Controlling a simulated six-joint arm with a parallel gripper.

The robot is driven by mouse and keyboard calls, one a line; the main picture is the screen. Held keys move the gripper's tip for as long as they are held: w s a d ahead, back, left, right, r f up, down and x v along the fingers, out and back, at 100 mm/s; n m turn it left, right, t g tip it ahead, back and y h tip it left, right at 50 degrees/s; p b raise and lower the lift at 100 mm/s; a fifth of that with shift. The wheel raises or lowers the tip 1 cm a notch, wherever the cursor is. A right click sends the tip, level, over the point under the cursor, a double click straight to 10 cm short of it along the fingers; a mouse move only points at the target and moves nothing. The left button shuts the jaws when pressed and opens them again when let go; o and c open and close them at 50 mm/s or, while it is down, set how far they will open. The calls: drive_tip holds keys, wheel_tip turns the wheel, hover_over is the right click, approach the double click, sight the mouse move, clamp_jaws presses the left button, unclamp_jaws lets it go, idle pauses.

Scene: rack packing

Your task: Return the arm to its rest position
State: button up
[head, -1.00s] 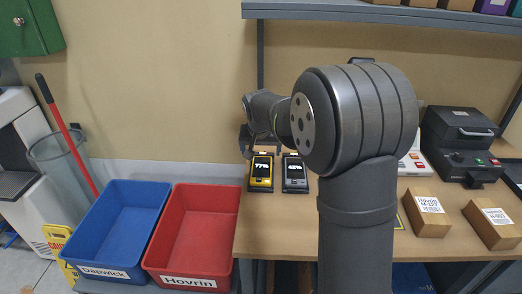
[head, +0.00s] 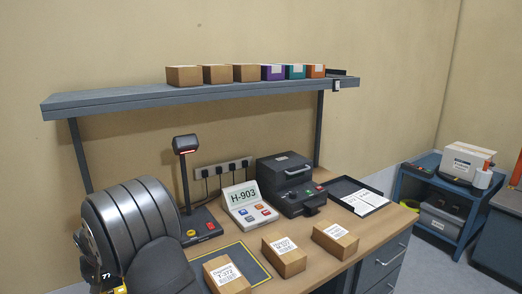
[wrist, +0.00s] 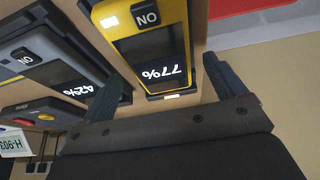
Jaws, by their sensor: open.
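My gripper (wrist: 165,75) is open in the wrist view, with its two dark fingers apart and nothing held between them. A yellow handheld device (wrist: 150,40) reading 77% shows just beyond the fingers, upside down in the picture. I cannot tell whether a finger touches it. A grey device (wrist: 50,60) reading 42% lies to its left. In the head view my arm fills the lower left and the gripper is out of sight. A bit of the yellow device shows at the bottom left edge.
On the bench are a scanner on a stand (head: 187,160), a sign panel (head: 250,206) reading H-903, a black machine (head: 290,187), a black tray (head: 352,197) and three cardboard boxes (head: 284,258). A grey shelf (head: 120,100) with several boxes runs above. A blue cart (head: 437,212) stands right.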

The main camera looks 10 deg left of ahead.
drive_tip(key=shift+r, duration=0.65)
